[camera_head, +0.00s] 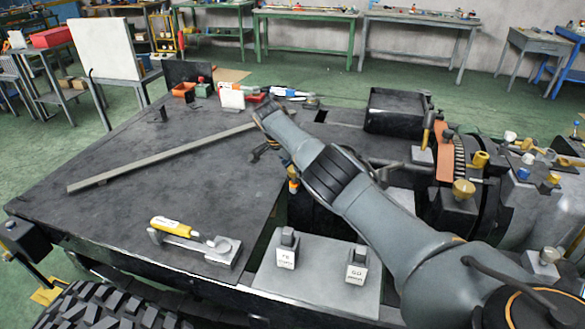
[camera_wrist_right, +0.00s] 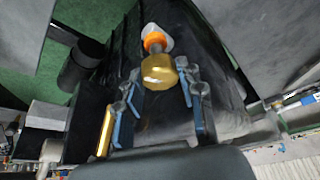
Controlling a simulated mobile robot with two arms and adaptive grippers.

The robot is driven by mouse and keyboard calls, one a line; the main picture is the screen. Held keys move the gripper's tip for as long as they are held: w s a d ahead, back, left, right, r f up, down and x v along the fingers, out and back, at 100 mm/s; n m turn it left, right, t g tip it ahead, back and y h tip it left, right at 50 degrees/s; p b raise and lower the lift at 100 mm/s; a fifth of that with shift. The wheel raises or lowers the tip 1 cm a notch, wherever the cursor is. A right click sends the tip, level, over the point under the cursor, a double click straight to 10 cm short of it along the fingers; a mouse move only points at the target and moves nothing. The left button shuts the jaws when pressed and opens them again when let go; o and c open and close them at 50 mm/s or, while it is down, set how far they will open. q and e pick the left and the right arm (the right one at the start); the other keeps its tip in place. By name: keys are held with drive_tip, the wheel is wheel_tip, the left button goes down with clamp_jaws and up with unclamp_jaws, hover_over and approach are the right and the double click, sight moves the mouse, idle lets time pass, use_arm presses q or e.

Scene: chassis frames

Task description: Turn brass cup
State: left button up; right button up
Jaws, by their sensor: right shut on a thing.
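In the right wrist view, a brass cup (camera_wrist_right: 158,71) sits between the two blue-padded fingers of my right gripper (camera_wrist_right: 159,80), which is shut on it. An orange ring (camera_wrist_right: 154,40) and a whitish rounded part lie just beyond the cup. In the head view, my right arm reaches from the lower right over the dark chassis. Its gripper (camera_head: 286,168) is small and partly hidden by the arm, beside the edge of the dark plate. The cup's exact turn angle cannot be told. My left gripper is not in view.
Other brass-coloured caps (camera_head: 463,188) stand on the machinery at right. A yellow-handled tool (camera_head: 172,226) lies on the dark plate, and a long grey bar (camera_head: 160,158) crosses it. Two labelled blocks (camera_head: 287,249) stand on a grey plate in front. The dark plate's middle is mostly clear.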

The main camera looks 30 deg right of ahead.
drive_tip(key=o, duration=1.2)
drive_tip(key=shift+r, duration=0.1)
